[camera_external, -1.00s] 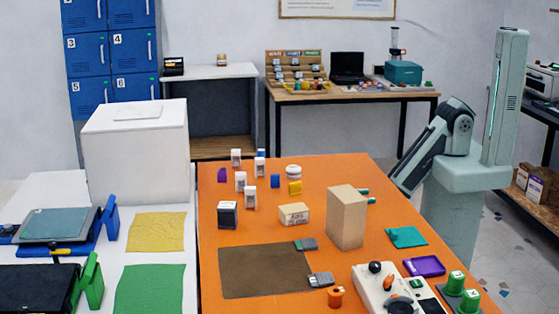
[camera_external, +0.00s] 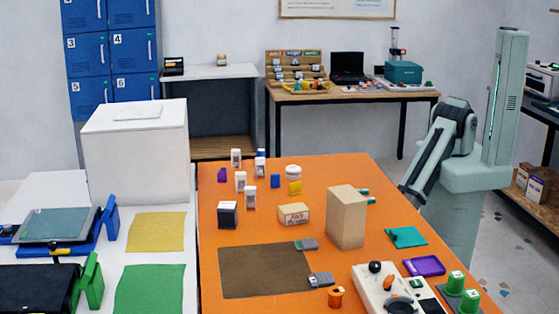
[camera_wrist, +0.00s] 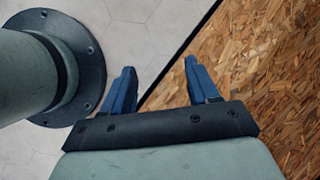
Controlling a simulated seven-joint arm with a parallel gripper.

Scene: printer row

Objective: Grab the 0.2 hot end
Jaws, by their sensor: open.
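I cannot tell which object is the 0.2 hot end; labels are too small to read. Several small white packs with dark labels, such as this white pack (camera_external: 250,195), stand upright at the back left of the orange table (camera_external: 215,240). My gripper (camera_wrist: 159,66) shows in the wrist view with two blue fingers apart and nothing between them. It is over the floor beside a chipboard surface (camera_wrist: 270,70). In the external view my arm is folded at the table's right edge, far from the packs, and the fingers are not visible.
A tall tan box (camera_external: 346,218) stands mid-table between my arm and the packs. A labelled carton (camera_external: 293,214), a black-and-white box (camera_external: 228,215), a brown mat (camera_external: 262,272) and a control box (camera_external: 385,290) also occupy the table. Free orange surface lies right of the packs.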

